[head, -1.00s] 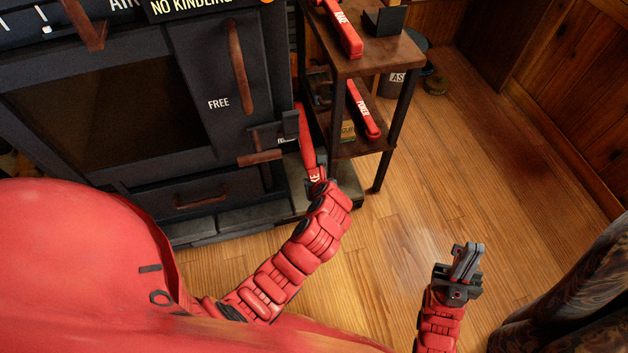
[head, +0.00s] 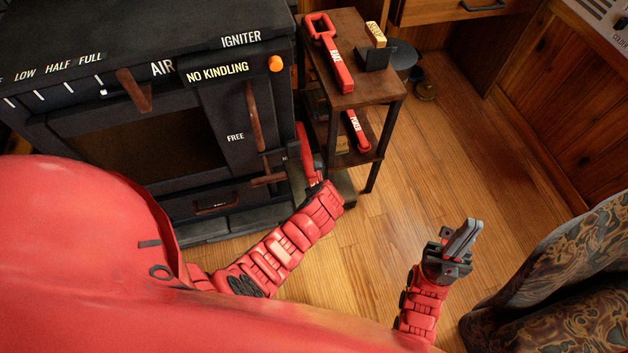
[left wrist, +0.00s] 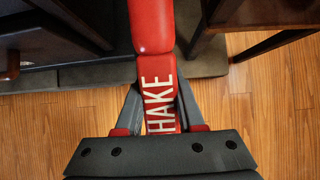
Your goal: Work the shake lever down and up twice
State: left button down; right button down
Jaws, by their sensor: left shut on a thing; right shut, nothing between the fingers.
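The red shake lever (head: 306,152) sticks out at the lower right side of the black stove (head: 120,130). In the left wrist view the lever (left wrist: 152,28) runs up from between my fingers, with "HAKE" readable on it. My left gripper (left wrist: 160,108) is shut on the lever, one grey finger on each side. In the head view my left forearm hides most of that grip. My right gripper (head: 462,240) is shut and empty, above the floor at the right, well apart from the stove.
A brown shelf stand (head: 370,88) beside the stove bears a red rake (head: 335,65) on top and a red poker (head: 357,132) below. A dark bucket (head: 402,55) stands behind it. A patterned chair (head: 570,270) is at the lower right. The wooden floor between is clear.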

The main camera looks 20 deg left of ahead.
pick_arm(q)
jog(key=shift+s+d+r+g+h+p, duration=0.1)
jog(key=shift+d+r+g+h+p, duration=0.2)
jog(key=shift+r+p, duration=1)
jog(key=shift+s+d+r+g+h+p, duration=0.25)
jog(key=shift+r+g+p, duration=0.35)
jog(key=shift+p, duration=1.35)
jog(key=shift+d+r+g+h+p, duration=0.1)
jog(key=shift+r+g+h+p, duration=0.25)
jog(key=shift+r+p, duration=1)
jog(key=shift+f, duration=0.35)
jog(key=c, duration=0.7)
grip_release()
jog(key=shift+o, duration=0.9)
jog(key=shift+a+f, duration=0.1)
jog(key=shift+s, duration=0.15)
jog(key=shift+a, duration=0.1)
